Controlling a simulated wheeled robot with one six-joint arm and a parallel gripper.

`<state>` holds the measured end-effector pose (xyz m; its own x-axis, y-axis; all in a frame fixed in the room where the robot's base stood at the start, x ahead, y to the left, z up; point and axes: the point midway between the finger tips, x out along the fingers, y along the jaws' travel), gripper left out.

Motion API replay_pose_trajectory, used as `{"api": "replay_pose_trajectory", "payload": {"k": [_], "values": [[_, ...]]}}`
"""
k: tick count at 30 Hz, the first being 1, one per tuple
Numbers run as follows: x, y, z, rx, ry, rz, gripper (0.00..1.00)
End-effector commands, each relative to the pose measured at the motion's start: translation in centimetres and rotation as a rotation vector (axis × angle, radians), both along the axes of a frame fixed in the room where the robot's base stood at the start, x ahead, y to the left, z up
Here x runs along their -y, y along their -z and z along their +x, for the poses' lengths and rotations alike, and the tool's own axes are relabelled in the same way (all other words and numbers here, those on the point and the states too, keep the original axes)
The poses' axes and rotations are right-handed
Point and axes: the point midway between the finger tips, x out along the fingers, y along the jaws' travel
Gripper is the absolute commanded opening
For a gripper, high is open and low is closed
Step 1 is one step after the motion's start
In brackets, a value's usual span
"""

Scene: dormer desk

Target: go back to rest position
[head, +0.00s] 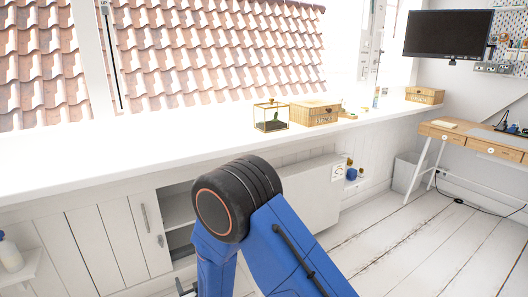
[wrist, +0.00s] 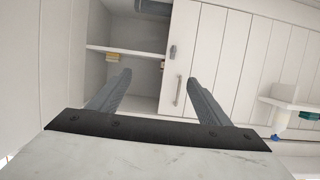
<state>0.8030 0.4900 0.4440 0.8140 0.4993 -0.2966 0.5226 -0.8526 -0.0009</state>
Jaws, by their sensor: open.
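My gripper (wrist: 158,76) shows in the wrist view with its two grey fingers spread apart and nothing between them. Beyond the fingers is an open white cabinet compartment (wrist: 110,72) with a shelf (wrist: 128,50). The fingers overlap it in the picture; I cannot tell how far away it is. In the head view my blue arm rises in front of the cabinets, and the gripper is mostly hidden below it. The same open compartment (head: 178,208) shows just left of my arm.
A white cabinet door (head: 147,222) with a handle adjoins the compartment. A long white ledge (head: 120,165) runs above, holding a glass terrarium (head: 271,117) and a wicker box (head: 314,113). A wooden desk (head: 470,135) stands right.

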Motion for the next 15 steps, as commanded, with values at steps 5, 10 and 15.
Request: {"api": "replay_pose_trajectory", "payload": {"k": [5,10,15], "values": [[0.4,-0.6,0.4,-0.007,0.006,0.001,0.71],[1.2,-1.6,1.0,-0.026,0.012,0.000,0.71],[2.3,-3.1,1.8,-0.050,0.021,-0.001,0.71]]}}
